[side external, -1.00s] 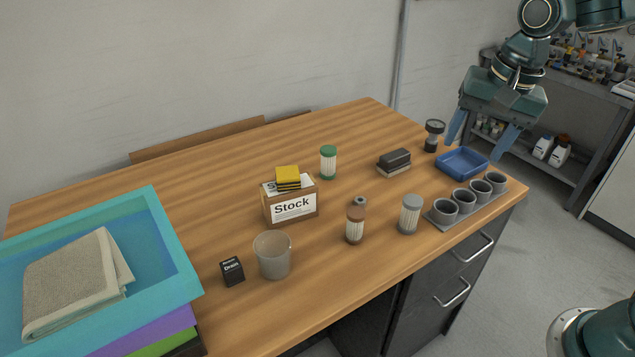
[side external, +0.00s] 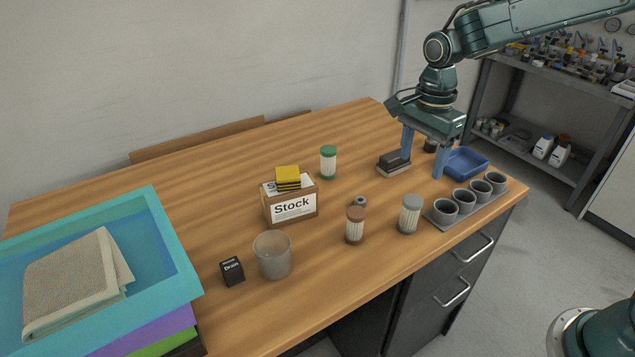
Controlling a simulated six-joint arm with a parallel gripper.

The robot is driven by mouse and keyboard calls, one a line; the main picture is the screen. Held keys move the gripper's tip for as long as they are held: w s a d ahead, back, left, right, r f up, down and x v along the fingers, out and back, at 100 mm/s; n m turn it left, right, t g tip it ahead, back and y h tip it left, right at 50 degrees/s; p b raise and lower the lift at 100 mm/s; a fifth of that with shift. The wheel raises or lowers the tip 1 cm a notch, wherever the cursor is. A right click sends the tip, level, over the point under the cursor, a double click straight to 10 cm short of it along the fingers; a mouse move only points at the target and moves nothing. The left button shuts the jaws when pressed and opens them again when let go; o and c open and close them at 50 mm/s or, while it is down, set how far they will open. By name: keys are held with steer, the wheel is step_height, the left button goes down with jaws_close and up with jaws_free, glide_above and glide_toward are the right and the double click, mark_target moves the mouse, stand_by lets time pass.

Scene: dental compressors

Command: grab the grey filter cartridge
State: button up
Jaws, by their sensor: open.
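The grey filter cartridge (side external: 409,215) stands upright on the wooden table, with a grey cap and base and a pale pleated body. It is just left of the rack of grey cups. My gripper (side external: 422,170) is open, with blue fingers pointing down. It is above and behind the cartridge in the picture, near the dark block and the blue tray, and holds nothing.
A brown-capped cartridge (side external: 355,225) stands close left of the grey one. A cup rack (side external: 470,207) is at its right. Around are a blue tray (side external: 483,161), a dark block (side external: 394,162), a green-capped cartridge (side external: 328,162), a Stock box (side external: 291,207) and a translucent cup (side external: 272,255).

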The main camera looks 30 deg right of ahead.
mark_target(413, 200)
steer(key=shift+f, duration=4.25)
steer(key=shift+d+f, duration=0.1)
steer(key=shift+f, duration=2.5)
steer(key=c, duration=1.1)
steer(key=shift+r, duration=0.2)
step_height(413, 200, up, 20)
